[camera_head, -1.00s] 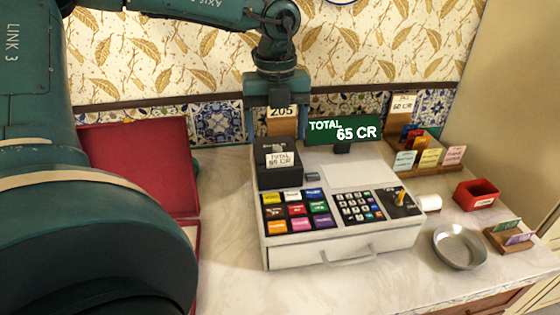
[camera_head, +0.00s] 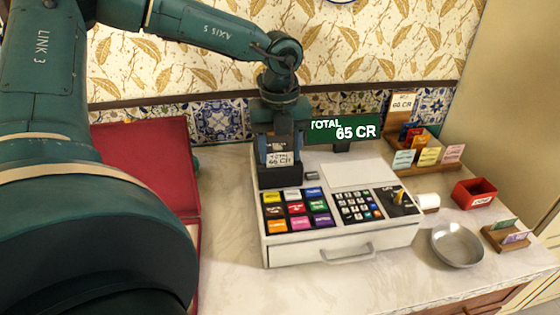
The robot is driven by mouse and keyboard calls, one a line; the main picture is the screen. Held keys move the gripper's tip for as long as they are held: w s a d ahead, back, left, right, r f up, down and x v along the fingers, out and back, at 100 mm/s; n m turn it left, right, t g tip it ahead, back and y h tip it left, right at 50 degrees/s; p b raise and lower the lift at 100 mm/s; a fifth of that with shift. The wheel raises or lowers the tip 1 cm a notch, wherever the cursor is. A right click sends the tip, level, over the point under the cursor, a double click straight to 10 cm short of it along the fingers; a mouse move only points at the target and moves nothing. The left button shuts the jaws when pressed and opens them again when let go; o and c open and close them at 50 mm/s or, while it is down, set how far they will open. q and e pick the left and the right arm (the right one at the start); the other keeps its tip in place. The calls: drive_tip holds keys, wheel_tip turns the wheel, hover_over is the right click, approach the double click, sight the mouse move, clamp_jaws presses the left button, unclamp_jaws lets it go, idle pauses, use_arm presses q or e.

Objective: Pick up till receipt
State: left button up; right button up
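The till (camera_head: 290,248) is a white cash register on the marble counter, with a black receipt printer (camera_head: 280,178) at its back left. A small white receipt (camera_head: 279,159) marked with a total stands up from the printer. My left gripper (camera_head: 279,158) points down over the printer from behind, its fingers at the left and right sides of the receipt. I cannot tell whether they touch it. The lower fingers are dark against the printer and hard to make out. My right gripper is not in view.
A green total display (camera_head: 343,130) stands just right of my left gripper. A red open case (camera_head: 140,165) lies left of the till. A metal dish (camera_head: 458,246), a red box (camera_head: 474,194) and card holders (camera_head: 425,158) are on the right.

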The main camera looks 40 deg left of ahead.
sight(280, 153)
use_arm(q)
drive_tip(key=c, duration=0.4)
